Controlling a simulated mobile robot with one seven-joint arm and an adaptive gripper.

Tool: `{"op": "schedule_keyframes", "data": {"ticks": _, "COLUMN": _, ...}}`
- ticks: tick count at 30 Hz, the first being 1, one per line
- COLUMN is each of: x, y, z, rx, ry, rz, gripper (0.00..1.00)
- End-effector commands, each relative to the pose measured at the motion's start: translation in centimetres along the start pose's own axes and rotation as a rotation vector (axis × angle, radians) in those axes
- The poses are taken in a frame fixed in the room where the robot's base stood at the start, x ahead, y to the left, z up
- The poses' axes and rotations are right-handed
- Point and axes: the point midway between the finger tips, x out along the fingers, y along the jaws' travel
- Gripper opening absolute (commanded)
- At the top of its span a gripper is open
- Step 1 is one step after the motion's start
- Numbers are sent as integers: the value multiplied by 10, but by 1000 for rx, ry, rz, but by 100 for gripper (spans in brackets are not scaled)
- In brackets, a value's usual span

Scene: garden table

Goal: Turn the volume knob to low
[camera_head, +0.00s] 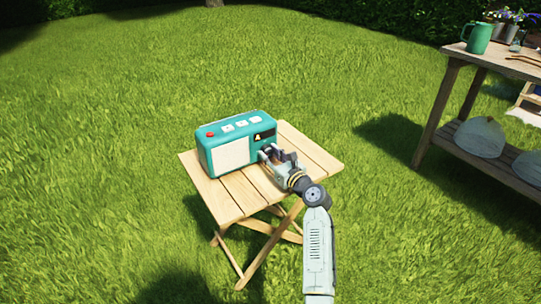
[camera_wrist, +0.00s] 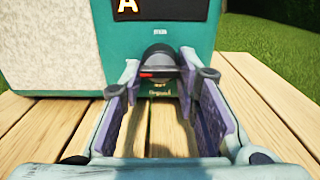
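A teal radio (camera_head: 237,143) stands on a small slatted wooden table (camera_head: 228,201). It has a pale speaker panel, a dark display and a red button on top. In the wrist view the radio's front (camera_wrist: 118,40) fills the top of the picture. The volume knob (camera_wrist: 157,60) is a dark round knob with a red mark pointing left, low on the front below the display. My gripper (camera_head: 267,153) is at the radio's front right. In the wrist view my gripper (camera_wrist: 160,80) has its fingers apart, one on each side of the knob. I cannot tell whether they touch it.
A taller wooden table (camera_head: 494,61) stands at the right with a green watering can (camera_head: 479,38) on top and pale sacks (camera_head: 480,137) on its lower shelf. Grass surrounds the small table. The tabletop before the radio is bare.

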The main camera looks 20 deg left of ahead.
Motion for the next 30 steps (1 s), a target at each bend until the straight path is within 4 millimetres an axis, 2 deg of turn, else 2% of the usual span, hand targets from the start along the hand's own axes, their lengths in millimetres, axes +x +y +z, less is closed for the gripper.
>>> {"op": "schedule_keyframes", "data": {"ticks": 1, "x": 0, "y": 0, "z": 0, "rx": 0, "ry": 0, "rz": 0, "gripper": 24}}
{"op": "schedule_keyframes", "data": {"ticks": 11, "x": 0, "y": 0, "z": 0, "rx": 0, "ry": 0, "rz": 0, "gripper": 2}}
{"op": "schedule_keyframes", "data": {"ticks": 20, "x": 0, "y": 0, "z": 0, "rx": -35, "ry": 0, "rz": 0, "gripper": 1}}
{"op": "schedule_keyframes", "data": {"ticks": 30, "x": 0, "y": -1, "z": -1, "rx": -253, "ry": -1, "rz": 0, "gripper": 1}}
